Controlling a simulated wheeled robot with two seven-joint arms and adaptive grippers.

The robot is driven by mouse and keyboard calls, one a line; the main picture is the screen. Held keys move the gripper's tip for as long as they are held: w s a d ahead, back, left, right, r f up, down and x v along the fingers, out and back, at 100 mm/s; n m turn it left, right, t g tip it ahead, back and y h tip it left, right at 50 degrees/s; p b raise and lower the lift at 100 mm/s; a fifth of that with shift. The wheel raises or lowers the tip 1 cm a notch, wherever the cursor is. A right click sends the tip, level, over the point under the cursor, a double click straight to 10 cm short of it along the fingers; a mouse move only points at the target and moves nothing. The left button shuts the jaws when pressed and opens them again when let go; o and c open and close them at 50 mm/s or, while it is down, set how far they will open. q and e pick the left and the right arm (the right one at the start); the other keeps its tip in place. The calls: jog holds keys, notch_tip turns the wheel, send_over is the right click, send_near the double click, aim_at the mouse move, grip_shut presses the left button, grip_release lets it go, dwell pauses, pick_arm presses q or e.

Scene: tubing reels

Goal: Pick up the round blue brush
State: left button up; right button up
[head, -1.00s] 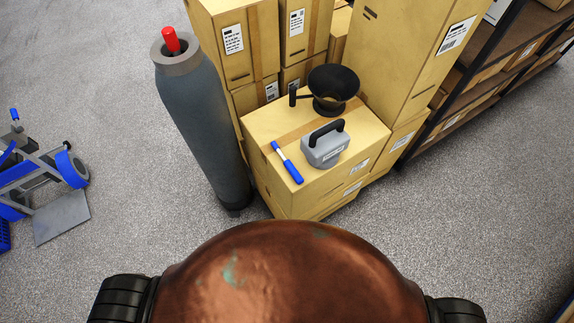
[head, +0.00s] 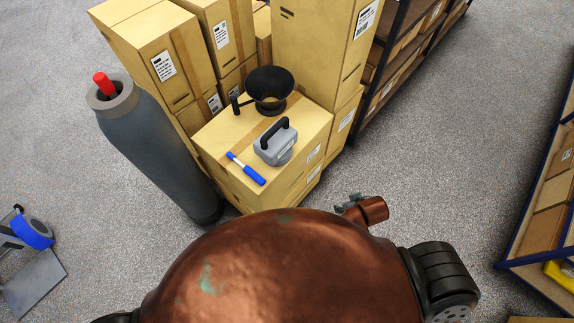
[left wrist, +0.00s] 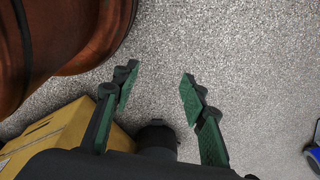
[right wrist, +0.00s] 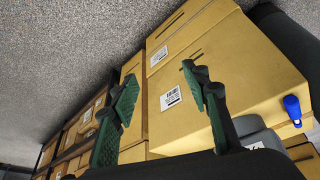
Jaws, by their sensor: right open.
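The blue brush (head: 246,168), a slim round stick with a white middle part, lies on top of a cardboard box (head: 215,137), beside a grey case.
A grey case (head: 275,144) with a black handle and a black funnel-like cup (head: 269,88) stand on the same box. A tall grey cylinder (head: 155,145) with a red top stands left. Taller boxes rise behind. Shelving (head: 395,65) stands right; floor between is clear.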

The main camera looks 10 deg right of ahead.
jog(key=w+a+r+n+t+y, duration=0.2)
jog(key=w+a+n, duration=0.1)
jog(key=w+a, duration=0.8)
jog(key=n+y, duration=0.3)
send_near(257, 177)
notch_tip(257, 177, down, 2)
jog(key=w, duration=0.1)
jog(key=shift+w+a+f+t, duration=0.4)
jog(key=shift+w+a+f, duration=0.3)
jog(key=shift+a+f, duration=0.25)
jog(key=shift+p+x, duration=0.3)
jog(key=shift+x, duration=2.35)
jog(key=shift+c, duration=0.2)
grip_shut()
